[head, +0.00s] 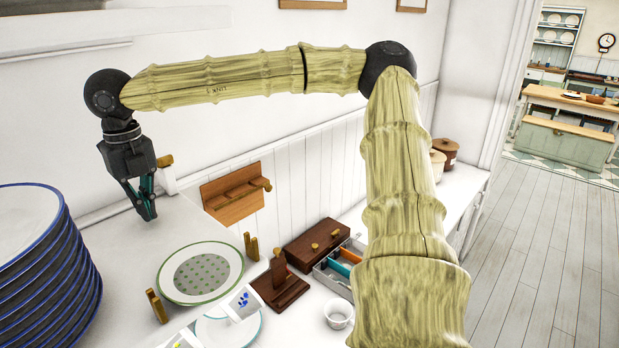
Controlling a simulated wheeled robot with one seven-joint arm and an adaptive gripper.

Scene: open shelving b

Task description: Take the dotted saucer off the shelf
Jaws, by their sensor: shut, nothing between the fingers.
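The dotted saucer (201,274) is a white round plate with a green rim and a grey centre with green dots. It lies on the white shelf (120,262), between short gold posts (156,305). My gripper (150,214) is above the shelf, up and left of the saucer in the picture, pointing down. Its fingers are together and hold nothing. It is apart from the saucer.
A tall stack of blue-rimmed plates (45,270) stands at the left. A wooden rack (233,194) is against the wall.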

